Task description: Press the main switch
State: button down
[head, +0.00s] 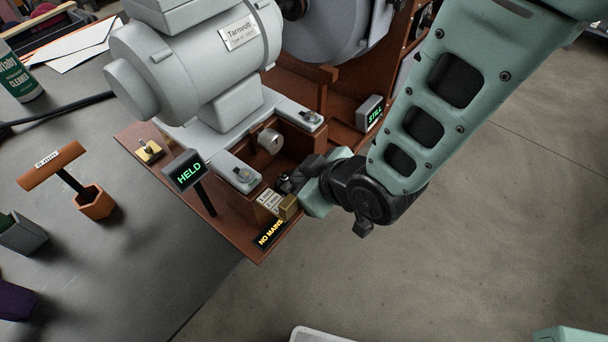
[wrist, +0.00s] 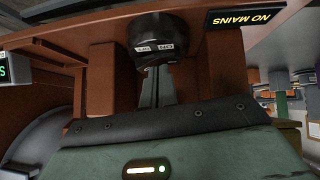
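The main switch appears to be the black round-edged part (wrist: 158,28) with small white labels, at the top middle of the wrist view. One label seems to read ON or OFF, but the text is small and turned over. My gripper (wrist: 158,85) points at it, with its two narrow grey fingers side by side and nothing seen between them. The fingertips reach the switch's lower edge in the picture; I cannot tell whether they touch. In the head view my gripper (head: 287,184) is low at the machine's front right, and the switch is hard to make out there.
A sign reading NO MAINS (head: 270,233) is at the base's front corner; a HELD display (head: 187,173) and a STILL display (head: 375,114) are lit. The grey Tarnvolt motor (head: 215,55) stands behind.

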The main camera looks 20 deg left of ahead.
jog(key=shift+s, duration=0.1)
jog(key=shift+w+d, duration=0.25)
jog(key=shift+w, duration=0.4)
jog(key=shift+s+a+r, duration=0.1)
notch_tip(320, 180, up, 4)
jog(key=shift+s+a+f+t+p, duration=0.15)
jog(key=shift+t+p, duration=0.15)
jog(key=shift+p, duration=0.15)
jog(key=s+d+r+m+g+h+p, duration=0.2)
jog(key=s+d+r+h+p, duration=0.1)
jog(key=d+r, duration=0.7)
jog(key=s+d+r+m+g+h+p, duration=0.2)
jog(key=s+d+r+p, duration=0.3)
jog(key=d+r+p, duration=0.3)
jog(key=shift+d+r+m+h, duration=0.5)
jog(key=shift+d+r+m, duration=0.2)
jog(key=shift+d+r, duration=0.8)
jog(key=shift+a+r, duration=0.2)
